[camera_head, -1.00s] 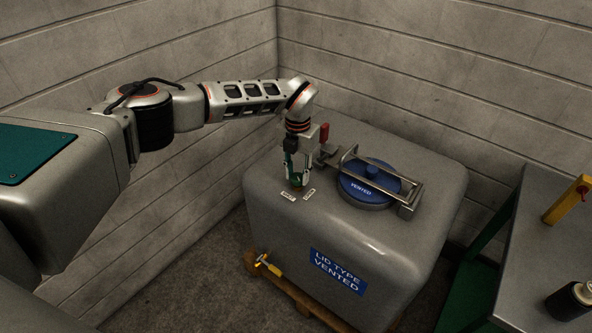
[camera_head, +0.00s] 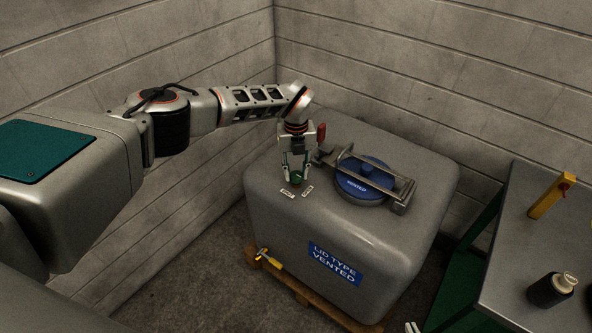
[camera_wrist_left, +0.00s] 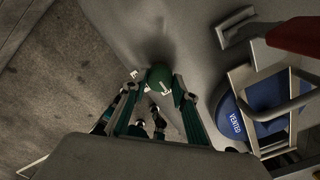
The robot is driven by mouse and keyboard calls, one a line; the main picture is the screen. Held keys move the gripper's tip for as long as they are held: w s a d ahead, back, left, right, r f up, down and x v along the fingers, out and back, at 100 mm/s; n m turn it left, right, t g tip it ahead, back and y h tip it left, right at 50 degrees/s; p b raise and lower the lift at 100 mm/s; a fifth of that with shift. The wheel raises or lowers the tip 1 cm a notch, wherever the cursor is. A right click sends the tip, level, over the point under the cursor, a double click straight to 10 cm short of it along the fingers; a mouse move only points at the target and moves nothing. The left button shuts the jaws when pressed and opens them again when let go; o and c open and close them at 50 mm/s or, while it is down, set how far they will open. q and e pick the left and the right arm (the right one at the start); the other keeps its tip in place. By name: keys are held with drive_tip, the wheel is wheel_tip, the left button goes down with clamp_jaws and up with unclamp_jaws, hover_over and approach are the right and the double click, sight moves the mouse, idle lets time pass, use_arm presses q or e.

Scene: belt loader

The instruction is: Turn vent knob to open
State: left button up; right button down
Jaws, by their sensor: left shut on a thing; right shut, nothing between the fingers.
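The green vent knob (camera_head: 297,179) sits on top of the grey tank (camera_head: 335,225), behind two small white labels. My left gripper (camera_head: 296,178) points down with its fingers on either side of the knob and is shut on it. In the left wrist view the round knob (camera_wrist_left: 158,78) shows between the two fingertips (camera_wrist_left: 157,88). A tip of my right gripper (camera_head: 412,327) just shows at the bottom edge of the head view, away from the tank top; it is shut and empty.
The blue vented lid (camera_head: 361,188) under a metal bar clamp (camera_head: 375,173) lies right of the knob; a red handle (camera_head: 321,133) stands close by. A yellow-handled valve (camera_head: 270,261) is low on the tank. A table (camera_head: 520,255) at right bears a dark bottle (camera_head: 548,291).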

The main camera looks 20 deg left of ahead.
sight(296, 175)
use_arm(q)
drive_tip(key=shift+f, duration=0.1)
idle(0.3)
drive_tip(key=o, duration=1.1)
wheel_tip(296, 175, up, 12)
drive_tip(key=shift+r, duration=0.1)
